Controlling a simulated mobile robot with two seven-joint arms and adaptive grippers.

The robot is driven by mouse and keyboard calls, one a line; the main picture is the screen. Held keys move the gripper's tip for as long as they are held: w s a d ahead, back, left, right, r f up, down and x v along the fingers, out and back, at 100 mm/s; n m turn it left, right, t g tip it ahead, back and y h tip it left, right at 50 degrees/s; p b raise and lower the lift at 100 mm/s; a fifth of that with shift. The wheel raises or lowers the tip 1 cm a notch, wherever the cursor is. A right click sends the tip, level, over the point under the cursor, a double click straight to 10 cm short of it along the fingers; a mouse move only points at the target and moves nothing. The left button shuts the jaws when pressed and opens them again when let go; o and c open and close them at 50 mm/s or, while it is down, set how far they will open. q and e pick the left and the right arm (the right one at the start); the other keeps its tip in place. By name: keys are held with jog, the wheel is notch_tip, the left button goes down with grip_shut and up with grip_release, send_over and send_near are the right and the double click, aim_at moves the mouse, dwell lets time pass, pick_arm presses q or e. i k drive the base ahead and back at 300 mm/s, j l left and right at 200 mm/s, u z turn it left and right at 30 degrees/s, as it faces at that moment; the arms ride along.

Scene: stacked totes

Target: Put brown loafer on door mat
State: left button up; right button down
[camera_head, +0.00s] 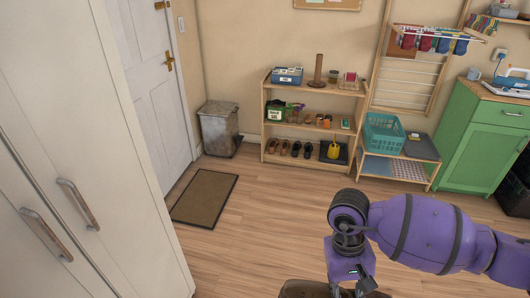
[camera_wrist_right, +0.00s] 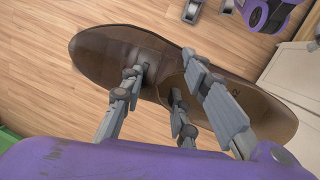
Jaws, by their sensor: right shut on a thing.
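The brown loafer (camera_wrist_right: 110,50) spans the right wrist view, with its toe at the left and its opening toward the right. My right gripper (camera_wrist_right: 165,82) is shut on it, with grey fingers at the shoe's opening and side. In the head view a part of the brown loafer (camera_head: 303,289) shows at the bottom edge beside my right gripper (camera_head: 350,288); the rest is cut off. The brown door mat (camera_head: 204,197) lies flat and bare on the floor, left of and beyond the gripper. My left gripper is not in the head view.
A wooden shelf (camera_head: 334,91) at the back wall holds several shoes on its bottom level. A grey bin (camera_head: 220,128) stands behind the mat. A white cabinet (camera_head: 75,130) is at the left. The floor between gripper and mat is clear.

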aim_at(205, 194)
jog(key=i+z, duration=0.25)
jog(key=i, duration=1.1)
jog(key=i+u, duration=0.4)
jog(key=i, duration=0.15)
jog(key=i+l+u, duration=0.2)
jog(key=i+u, duration=0.2)
jog(key=i, duration=0.15)
jog(key=i+u, duration=0.25)
jog(key=u, duration=0.15)
jog(key=i+u, duration=0.25)
jog(key=u, duration=0.15)
jog(key=i+l+u, duration=0.2)
jog(key=u, duration=0.2)
jog(key=i+l+u, duration=0.25)
jog(key=i+j, duration=0.05)
